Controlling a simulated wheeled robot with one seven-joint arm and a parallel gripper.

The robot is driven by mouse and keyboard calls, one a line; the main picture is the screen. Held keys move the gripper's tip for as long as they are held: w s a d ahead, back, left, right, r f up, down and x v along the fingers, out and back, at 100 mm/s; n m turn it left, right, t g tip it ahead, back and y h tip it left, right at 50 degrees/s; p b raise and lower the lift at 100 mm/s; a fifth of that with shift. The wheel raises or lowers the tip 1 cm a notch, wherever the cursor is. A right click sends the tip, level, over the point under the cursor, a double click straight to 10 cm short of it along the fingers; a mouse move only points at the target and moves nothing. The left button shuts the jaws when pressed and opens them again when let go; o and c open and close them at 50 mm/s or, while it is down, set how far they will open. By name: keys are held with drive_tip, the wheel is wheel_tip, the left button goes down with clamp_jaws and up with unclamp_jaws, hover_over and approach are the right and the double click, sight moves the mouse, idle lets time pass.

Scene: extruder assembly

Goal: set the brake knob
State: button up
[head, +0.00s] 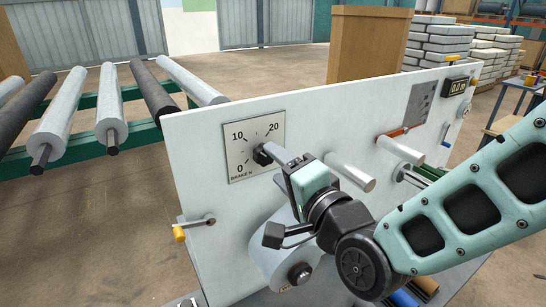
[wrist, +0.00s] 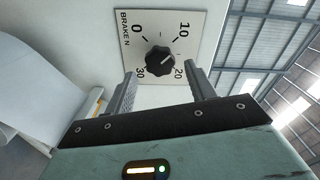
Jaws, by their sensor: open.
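The brake knob (wrist: 160,60) is black and ridged, at the centre of a square dial plate (wrist: 201,20) marked BRAKE N, 0, 10, 20 and 30. A small pale mark shows on the knob, but I cannot tell its exact setting. In the head view the plate (head: 238,165) is on the left of a white upright panel, and my gripper partly hides the knob (head: 260,158). My gripper (wrist: 160,76) is open and faces the dial, its fingers either side of the knob's lower part in the picture. It also shows in the head view (head: 281,156). I see no contact with the knob.
The white panel (head: 190,140) also carries a yellow-ended lever (head: 180,233) below the dial, a pale bar (head: 350,173) to the right and a white roll (head: 270,260) below my gripper. A roller conveyor (head: 110,115) stands behind at left.

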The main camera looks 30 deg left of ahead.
sight(262, 152)
drive_tip(key=shift+p+x, duration=0.45)
drive_tip(key=shift+x, duration=0.6)
drive_tip(key=shift+w+a, duration=0.1)
drive_tip(key=shift+a, duration=0.05)
drive_tip(key=shift+a+b, duration=0.15)
drive_tip(key=shift+b, duration=0.25)
drive_tip(key=c, duration=0.7)
